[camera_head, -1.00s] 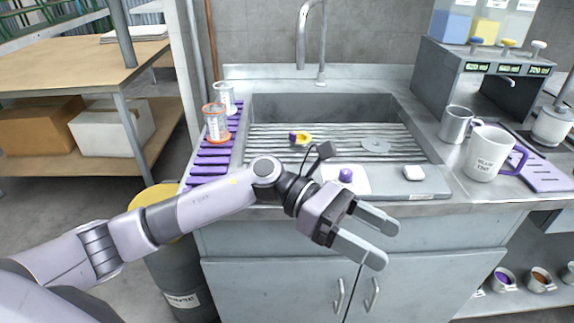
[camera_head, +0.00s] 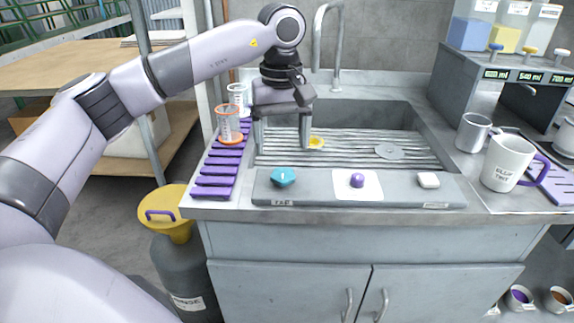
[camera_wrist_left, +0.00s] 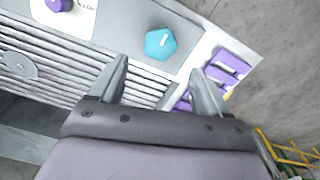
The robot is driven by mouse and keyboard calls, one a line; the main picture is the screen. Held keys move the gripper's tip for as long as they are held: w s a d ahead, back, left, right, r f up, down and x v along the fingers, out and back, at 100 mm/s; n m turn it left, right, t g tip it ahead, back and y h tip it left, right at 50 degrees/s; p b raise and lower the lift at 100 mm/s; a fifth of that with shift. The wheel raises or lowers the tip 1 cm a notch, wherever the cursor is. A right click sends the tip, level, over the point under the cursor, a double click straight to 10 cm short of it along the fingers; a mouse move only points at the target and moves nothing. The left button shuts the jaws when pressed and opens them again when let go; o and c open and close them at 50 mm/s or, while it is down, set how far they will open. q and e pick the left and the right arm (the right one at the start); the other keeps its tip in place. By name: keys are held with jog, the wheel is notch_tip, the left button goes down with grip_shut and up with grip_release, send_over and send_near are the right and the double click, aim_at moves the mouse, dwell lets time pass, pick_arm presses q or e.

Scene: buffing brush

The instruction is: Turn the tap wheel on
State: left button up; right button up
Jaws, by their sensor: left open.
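The teal tap wheel (camera_head: 283,177) sits on the left end of the grey front panel (camera_head: 320,190), above a small label. It also shows in the left wrist view (camera_wrist_left: 160,43), just beyond the fingertips and roughly centred between them. My left gripper (camera_head: 281,148) is open and empty, pointing down over the left part of the sink, behind the wheel in the head view. Its fingers show apart in the left wrist view (camera_wrist_left: 160,68) and do not touch the wheel. The tall faucet (camera_head: 325,50) rises behind the sink. My right gripper is out of view.
A purple knob (camera_head: 357,180) and a white block (camera_head: 428,180) sit further right on the panel. Mugs (camera_head: 508,162) stand at right.

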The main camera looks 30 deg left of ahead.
aim_at(282, 172)
pick_arm(q)
notch_tip(282, 172, down, 6)
jog(key=shift+f, duration=0.2)
jog(key=c, duration=1)
jog(key=shift+c, duration=0.2)
